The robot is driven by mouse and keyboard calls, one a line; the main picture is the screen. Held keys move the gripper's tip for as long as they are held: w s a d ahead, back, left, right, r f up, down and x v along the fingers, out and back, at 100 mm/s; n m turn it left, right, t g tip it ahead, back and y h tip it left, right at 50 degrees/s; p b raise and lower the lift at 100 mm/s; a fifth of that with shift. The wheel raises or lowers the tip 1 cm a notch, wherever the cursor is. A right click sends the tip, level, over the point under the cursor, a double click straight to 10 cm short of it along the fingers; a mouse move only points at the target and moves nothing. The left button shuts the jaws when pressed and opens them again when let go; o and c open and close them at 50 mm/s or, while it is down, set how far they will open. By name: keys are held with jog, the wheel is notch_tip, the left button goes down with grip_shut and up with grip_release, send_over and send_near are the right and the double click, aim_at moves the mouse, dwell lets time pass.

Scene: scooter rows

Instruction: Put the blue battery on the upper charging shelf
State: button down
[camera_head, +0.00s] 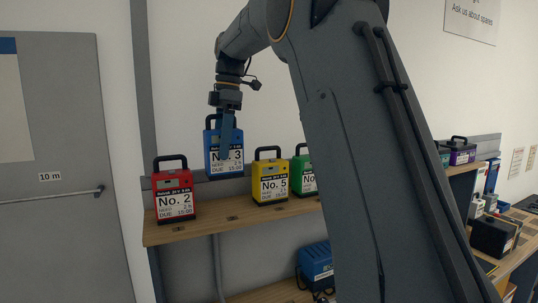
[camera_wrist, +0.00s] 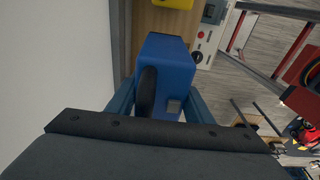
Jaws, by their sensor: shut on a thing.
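The blue battery (camera_head: 213,158), labelled No. 3, hangs upright in my gripper (camera_head: 226,122) in the head view. My gripper is shut on it near its handle. Its base appears a little above the wooden upper shelf (camera_head: 235,219), over the gap between the red battery (camera_head: 174,181) and the yellow battery (camera_head: 269,169). In the wrist view the blue battery (camera_wrist: 168,68) fills the middle between the two fingers, with its black handle showing. Whether its base touches anything is hidden in the wrist view.
A green battery (camera_head: 299,160) stands right of the yellow one, partly behind my arm. A blue box (camera_head: 316,262) sits on a lower shelf (camera_head: 272,294). A purple battery (camera_head: 462,152) and a dark box (camera_head: 493,236) are at the right. A grey door (camera_head: 70,200) is at the left.

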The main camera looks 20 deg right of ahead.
aim_at(223, 178)
jog(key=shift+f+p, duration=1.95)
jog(key=shift+f, duration=2.85)
jog(key=shift+f, duration=0.15)
jog(key=c, duration=0.9)
grip_release()
jog(key=shift+s+f, duration=0.1)
jog(key=r+b, duration=0.1)
jog(key=r, duration=0.2)
jog(key=d+r+b, duration=0.1)
jog(key=r+b, duration=0.1)
jog(key=r, duration=0.2)
jog(key=r+b, duration=0.1)
jog(key=r, duration=0.3)
jog(key=shift+d+b, duration=0.3)
jog(key=shift+b, duration=0.05)
jog(key=shift+d+r, duration=0.1)
jog(key=shift+r, duration=0.5)
